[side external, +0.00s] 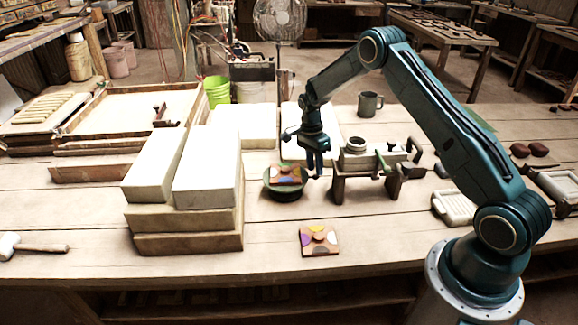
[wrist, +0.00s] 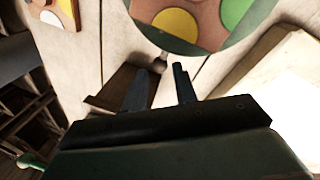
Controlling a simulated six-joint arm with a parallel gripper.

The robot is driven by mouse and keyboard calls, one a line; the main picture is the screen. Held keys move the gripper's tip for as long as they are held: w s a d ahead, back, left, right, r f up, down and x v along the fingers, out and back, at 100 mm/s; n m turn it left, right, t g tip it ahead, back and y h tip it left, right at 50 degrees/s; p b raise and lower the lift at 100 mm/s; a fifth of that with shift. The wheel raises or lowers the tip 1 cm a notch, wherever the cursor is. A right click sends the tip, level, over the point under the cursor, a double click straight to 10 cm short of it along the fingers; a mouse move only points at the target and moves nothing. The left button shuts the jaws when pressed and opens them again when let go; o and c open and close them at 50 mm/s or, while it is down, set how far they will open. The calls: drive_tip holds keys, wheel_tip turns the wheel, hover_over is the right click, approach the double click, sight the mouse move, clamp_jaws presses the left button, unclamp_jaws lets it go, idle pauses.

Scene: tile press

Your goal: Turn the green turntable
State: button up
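The green turntable (side external: 271,193) stands on the bench, left of the small press, with a painted brown tile (side external: 286,175) on top. In the wrist view, part of the turntable's rim (wrist: 192,51) and its tile (wrist: 208,14) show at the top. A small dark knob (wrist: 164,59) sticks out from the rim. My gripper (side external: 313,174) points down just right of the turntable. In the wrist view, its two fingers (wrist: 161,70) are apart with nothing between them, and the knob lies just beyond their tips. The height between fingers and knob is hard to judge.
A second painted tile (side external: 319,241) lies in front of the turntable. Stacked pale blocks (side external: 205,180) stand close on the left. The metal press (side external: 370,160) on its wooden stand is close on the right. The bench's front middle is mostly clear.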

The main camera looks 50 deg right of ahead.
drive_tip(key=shift+s+f, duration=0.2)
drive_tip(key=shift+f, duration=0.85)
clamp_jaws()
